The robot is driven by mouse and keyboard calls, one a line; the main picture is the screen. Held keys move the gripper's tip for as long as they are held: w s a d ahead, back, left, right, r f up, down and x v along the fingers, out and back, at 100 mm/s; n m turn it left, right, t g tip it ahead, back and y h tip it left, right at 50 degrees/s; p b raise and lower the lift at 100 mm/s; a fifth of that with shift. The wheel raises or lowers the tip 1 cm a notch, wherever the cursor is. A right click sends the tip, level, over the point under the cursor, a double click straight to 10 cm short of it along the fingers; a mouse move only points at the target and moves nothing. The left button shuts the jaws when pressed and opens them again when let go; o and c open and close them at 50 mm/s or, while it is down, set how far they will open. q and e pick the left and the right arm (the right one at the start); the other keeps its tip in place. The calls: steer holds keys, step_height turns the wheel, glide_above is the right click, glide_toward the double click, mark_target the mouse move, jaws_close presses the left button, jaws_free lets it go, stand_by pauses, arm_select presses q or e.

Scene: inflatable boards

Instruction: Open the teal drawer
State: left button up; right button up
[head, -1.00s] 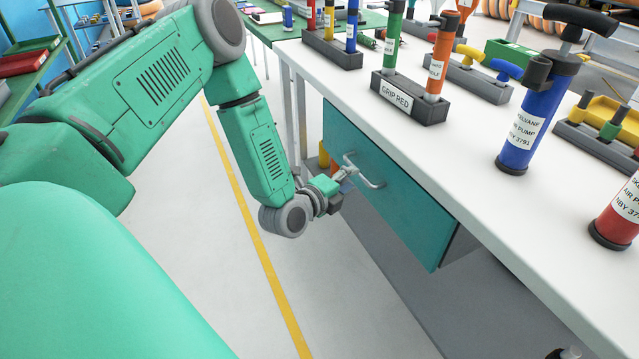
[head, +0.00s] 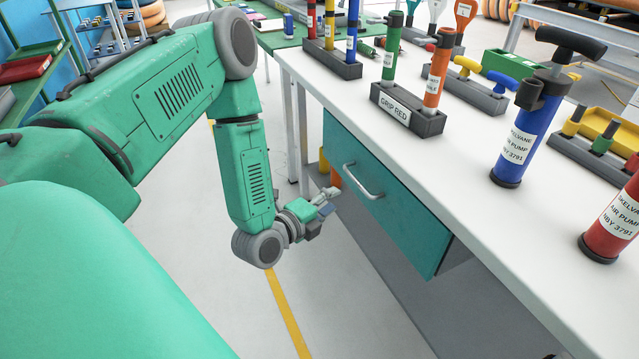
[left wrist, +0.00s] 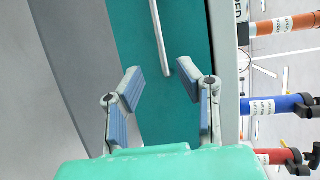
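The teal drawer (head: 390,205) hangs under the white workbench, and I cannot tell whether it is fully shut or slightly out. Its pale bar handle (head: 363,180) sits on the upper part of its front. My left gripper (head: 328,205) is in front of the drawer, just left of and below the handle, apart from it. In the left wrist view the gripper (left wrist: 162,85) is open and empty, its two fingers spread. The handle (left wrist: 160,38) lies ahead, its near end close to the gap between the fingertips, against the drawer front (left wrist: 185,115). My right gripper is out of view.
The white workbench (head: 480,190) carries a blue pump (head: 527,140), a red pump (head: 615,220) and a grey rack labelled "GRIP RED" (head: 405,112) near its edge. Table legs (head: 298,130) stand behind my left gripper. The floor (head: 330,290) left of the drawer is clear.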

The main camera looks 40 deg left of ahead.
arm_select(q)
steer(key=shift+s+r+p, duration=0.2)
steer(key=shift+s+p, duration=0.15)
steer(key=shift+s, duration=0.6)
steer(key=shift+s+r+p, duration=0.2)
steer(key=shift+s+p, duration=0.1)
steer(key=shift+s, duration=0.6)
steer(key=s+r, duration=0.2)
steer(key=s, duration=0.9)
steer(key=shift+s, duration=0.35)
